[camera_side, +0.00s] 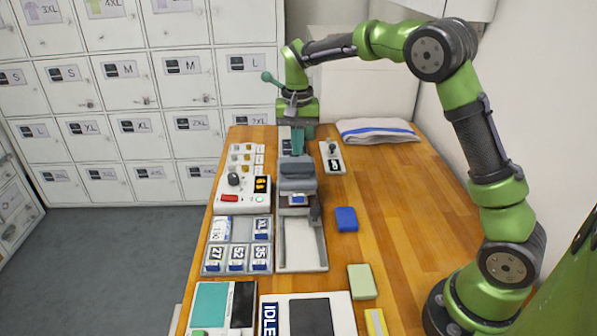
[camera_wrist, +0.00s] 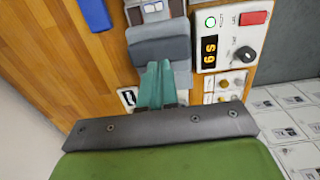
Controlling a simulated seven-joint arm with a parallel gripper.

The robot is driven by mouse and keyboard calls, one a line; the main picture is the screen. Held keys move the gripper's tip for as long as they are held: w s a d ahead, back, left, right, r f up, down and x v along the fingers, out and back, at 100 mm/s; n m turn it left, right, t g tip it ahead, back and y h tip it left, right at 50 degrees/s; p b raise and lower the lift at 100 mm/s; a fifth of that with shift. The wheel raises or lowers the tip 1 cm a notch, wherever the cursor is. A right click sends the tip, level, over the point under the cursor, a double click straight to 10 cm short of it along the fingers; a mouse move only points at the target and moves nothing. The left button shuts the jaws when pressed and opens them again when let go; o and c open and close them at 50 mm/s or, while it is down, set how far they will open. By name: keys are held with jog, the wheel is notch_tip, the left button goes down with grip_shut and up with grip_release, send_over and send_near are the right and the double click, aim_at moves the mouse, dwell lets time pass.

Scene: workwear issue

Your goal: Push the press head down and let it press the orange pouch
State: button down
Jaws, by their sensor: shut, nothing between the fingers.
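The press head is a grey block (camera_side: 297,178) above the grey press bed (camera_side: 303,262) in the side view; it also shows in the wrist view (camera_wrist: 160,47). A small blue and white item (camera_side: 298,199) lies just in front of the head and shows partly at the top edge of the wrist view (camera_wrist: 152,7). I cannot make out an orange pouch; anything under the head is hidden. My gripper (camera_side: 297,152) is shut and empty, its teal fingers (camera_wrist: 157,68) pointing down at the head's back edge. I cannot tell whether they touch it.
A control box (camera_side: 243,190) with knob, display and red button stands close left of the press. A tray of labelled packs (camera_side: 238,230) lies in front of it. A blue block (camera_side: 346,219) and a small switch plate (camera_side: 332,157) lie right. The right tabletop is mostly clear.

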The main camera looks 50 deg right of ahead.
notch_tip(320, 180, up, 10)
jog(key=shift+r, duration=0.15)
dwell(1.1)
jog(key=s+a+f+n+t+y, duration=0.1)
jog(key=s+a+n+t, duration=0.1)
jog(key=s, duration=1)
jog(key=s+a+f+n+t+y, duration=0.1)
jog(key=s+a+n+t, duration=0.2)
jog(key=s, duration=0.9)
jog(key=a+t, duration=0.2)
jog(key=a, duration=0.1)
jog(key=shift+f, duration=0.15)
dwell(1.4)
